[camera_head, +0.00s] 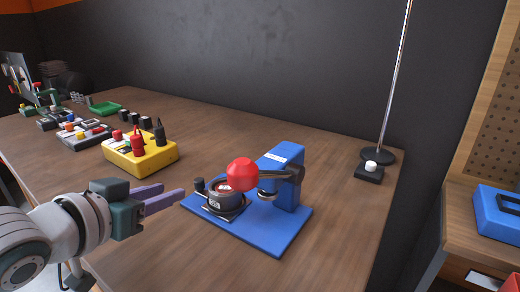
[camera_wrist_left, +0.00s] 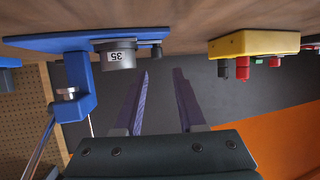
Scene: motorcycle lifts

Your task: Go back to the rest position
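My left gripper (camera_head: 160,198) reaches in from the left in the head view, over the front of the wooden table. Its two purple fingers also show in the left wrist view (camera_wrist_left: 162,100), spread apart with nothing between them. A blue press (camera_head: 284,178) with a red ball knob (camera_head: 242,174) stands just right of the fingers. A dark round holder (camera_head: 226,200) sits on its base, and the number 35 shows on it in the left wrist view (camera_wrist_left: 118,56). The fingertips are near the base's left edge, apparently apart from it. My right gripper is not in view.
A yellow box (camera_head: 150,158) with red and black plugs stands behind the gripper on the table (camera_head: 340,150). Several small devices and a green tray (camera_head: 104,108) lie farther left. A pole stand (camera_head: 378,156) and a white-button box (camera_head: 370,172) stand at the right. A blue case (camera_head: 496,214) sits beyond.

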